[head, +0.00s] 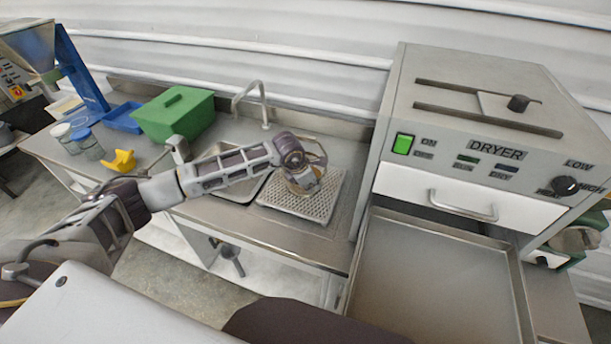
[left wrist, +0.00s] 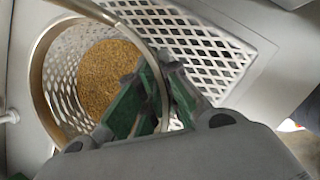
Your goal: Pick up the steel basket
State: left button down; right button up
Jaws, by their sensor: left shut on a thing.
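The steel basket (head: 303,184) stands on the perforated drain plate (head: 316,206) beside the sink, in the middle of the head view. In the left wrist view the basket (left wrist: 62,80) is a round perforated steel vessel with golden-brown grains (left wrist: 108,75) in it. My left gripper (head: 302,168) reaches over the basket from the left. In the left wrist view its green-padded fingers (left wrist: 152,92) are on either side of the basket's curved metal rim or handle band, shut on it. The head view hides the contact behind the gripper. My right gripper is not in view.
The sink (head: 232,190) and tap (head: 262,92) lie left of and behind the basket. The dryer (head: 490,150) stands to the right, with a large open tray (head: 435,290) below its drawer. A green lidded box (head: 175,115) and a yellow scoop (head: 120,160) are at left.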

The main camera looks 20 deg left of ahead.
pick_arm(q)
jog(key=shift+w+r, duration=0.1)
jog(key=shift+r, duration=0.05)
notch_tip(320, 180, up, 10)
jog(key=b, duration=0.2)
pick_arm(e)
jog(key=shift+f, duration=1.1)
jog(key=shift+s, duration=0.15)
